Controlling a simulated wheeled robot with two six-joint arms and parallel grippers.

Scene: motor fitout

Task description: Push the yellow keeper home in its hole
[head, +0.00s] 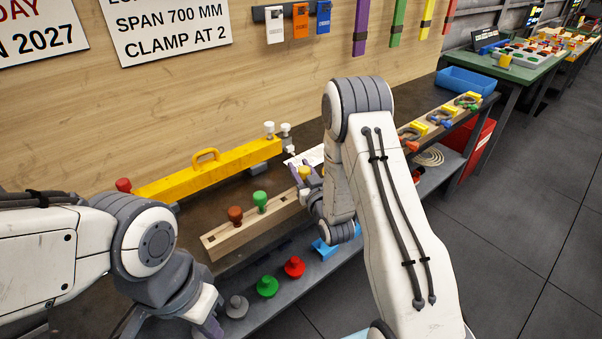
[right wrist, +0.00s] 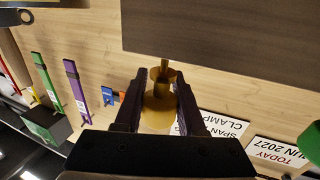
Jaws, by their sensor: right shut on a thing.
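The yellow keeper (head: 304,172) is between the fingers of my right gripper (head: 303,177), at the right end of the pale wooden block (head: 225,238). In the right wrist view, my right gripper (right wrist: 157,105) is shut on the keeper's wide body (right wrist: 158,108), and its narrow stem points at the edge of a dark brown surface (right wrist: 220,35). I cannot tell whether the stem has entered a hole. A brown keeper (head: 235,214) and a green keeper (head: 260,200) stand upright in the block. My left gripper (head: 208,326) is low at left, partly hidden by its arm; its opening is unclear.
A yellow beam (head: 215,170) with a handle lies along the back of the bench. Grey (head: 237,306), green (head: 267,286) and red (head: 294,266) knobs and a blue part (head: 325,250) are on the lower shelf. A blue bin (head: 467,82) stands far right.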

